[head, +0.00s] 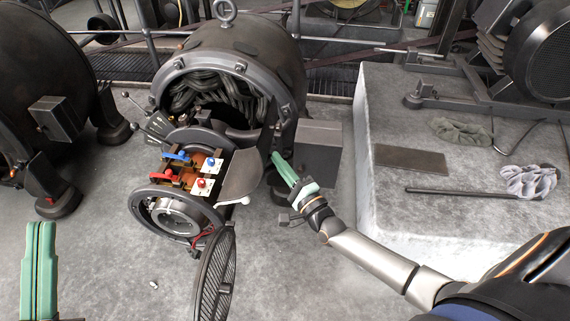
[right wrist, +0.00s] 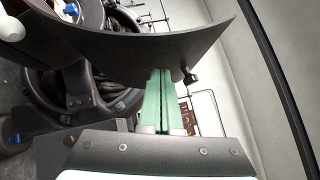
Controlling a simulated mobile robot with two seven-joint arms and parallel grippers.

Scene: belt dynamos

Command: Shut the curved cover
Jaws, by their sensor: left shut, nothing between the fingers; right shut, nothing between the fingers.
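The curved cover (head: 241,174) is a dark bent plate. It stands open on the right side of the dynamo's end, and the brush gear (head: 190,172) with red and blue knobs lies exposed beside it. In the right wrist view the cover (right wrist: 125,48) spans the top. My right gripper (head: 277,158) is shut and empty, just right of the cover. In the right wrist view its green fingers (right wrist: 161,75) reach the cover's lower edge; I cannot tell whether they touch. My left gripper (head: 42,228) is shut and empty at the lower left, away from the dynamo.
The dynamo body (head: 230,55) rises behind the brush gear. A round mesh grille (head: 214,275) hangs open below the cover. A pale block (head: 375,215) at right bears a rod (head: 450,191), a dark plate (head: 409,159) and cloths. Another machine (head: 40,70) stands left.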

